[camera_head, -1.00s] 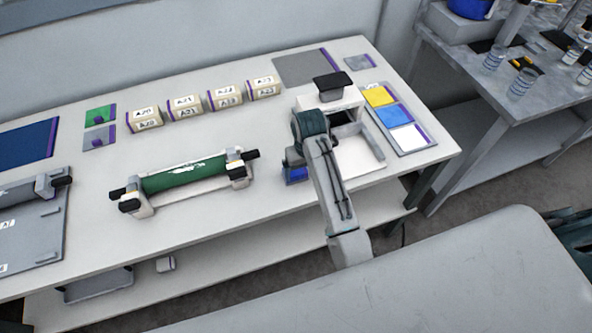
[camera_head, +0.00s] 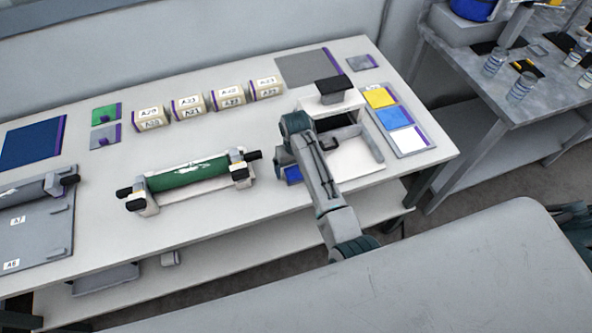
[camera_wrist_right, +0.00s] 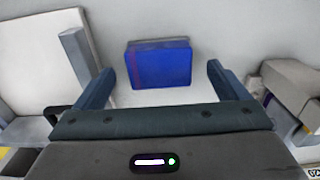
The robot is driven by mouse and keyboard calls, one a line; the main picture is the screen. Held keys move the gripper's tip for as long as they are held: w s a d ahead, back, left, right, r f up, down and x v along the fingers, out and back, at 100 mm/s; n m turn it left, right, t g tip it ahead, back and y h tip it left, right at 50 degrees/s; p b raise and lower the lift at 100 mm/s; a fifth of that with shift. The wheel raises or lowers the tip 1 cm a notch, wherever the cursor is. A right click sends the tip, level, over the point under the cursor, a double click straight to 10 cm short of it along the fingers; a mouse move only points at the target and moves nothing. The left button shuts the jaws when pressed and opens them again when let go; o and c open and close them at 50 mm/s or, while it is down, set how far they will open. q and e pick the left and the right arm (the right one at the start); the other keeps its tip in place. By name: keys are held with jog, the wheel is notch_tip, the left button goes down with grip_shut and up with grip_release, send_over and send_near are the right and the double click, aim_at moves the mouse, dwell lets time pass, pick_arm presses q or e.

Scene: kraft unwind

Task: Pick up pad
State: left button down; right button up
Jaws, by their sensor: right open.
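A small blue pad (camera_head: 293,174) lies on the white table at the left side of a white holder. In the right wrist view the blue pad (camera_wrist_right: 160,66) shows a thin reddish-purple stripe near its left side and a grey far edge. My right gripper (camera_wrist_right: 160,72) is open, with its two fingers apart and the pad seen between and beyond them. They do not visibly touch it. In the head view my right arm partly hides the holder and the gripper beside the pad. My left gripper is out of view.
The white holder (camera_head: 371,166) with a black-topped block (camera_head: 332,88) stands right of the pad. A tray (camera_head: 425,146) of yellow, blue and white cards lies further right. A green roller on a stand (camera_head: 188,174) is to the left. Several labelled blocks (camera_head: 188,107) line the back.

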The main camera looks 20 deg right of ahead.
jog(key=shift+f, duration=1.15)
jog(key=c, duration=1.1)
jog(key=shift+w+r, duration=0.1)
jog(key=shift+r, duration=0.05)
